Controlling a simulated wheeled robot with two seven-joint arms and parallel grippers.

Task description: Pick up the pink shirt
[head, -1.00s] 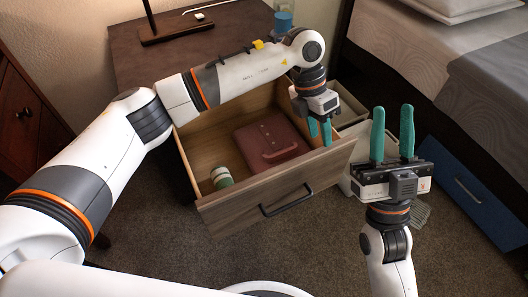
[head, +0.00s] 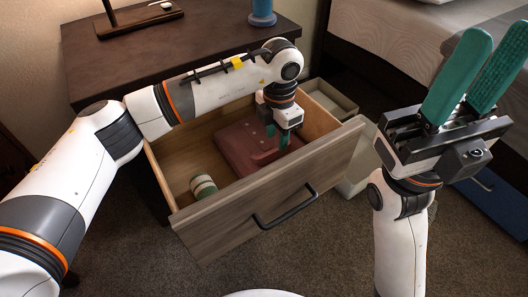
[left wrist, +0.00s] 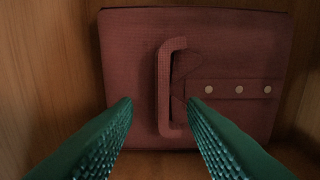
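The pink shirt (head: 237,146) lies folded flat in the open drawer (head: 207,222), dull dark pink. In the left wrist view the shirt (left wrist: 225,60) shows a raised collar and a placket with buttons. My left gripper (head: 277,138) is lowered into the drawer over the shirt's right part and hides some of it. In the left wrist view my left gripper (left wrist: 160,108) is open, its green fingers on either side of the collar. I cannot tell whether they touch the cloth. My right gripper (head: 492,42) is open and empty, raised at the right, outside the drawer.
A green and white striped roll (head: 203,186) lies in the drawer's front left. The drawer walls and handled front surround the shirt. The dark nightstand top (head: 200,45) carries a lamp base (head: 138,20) and a blue object (head: 262,12). A bed stands at the right.

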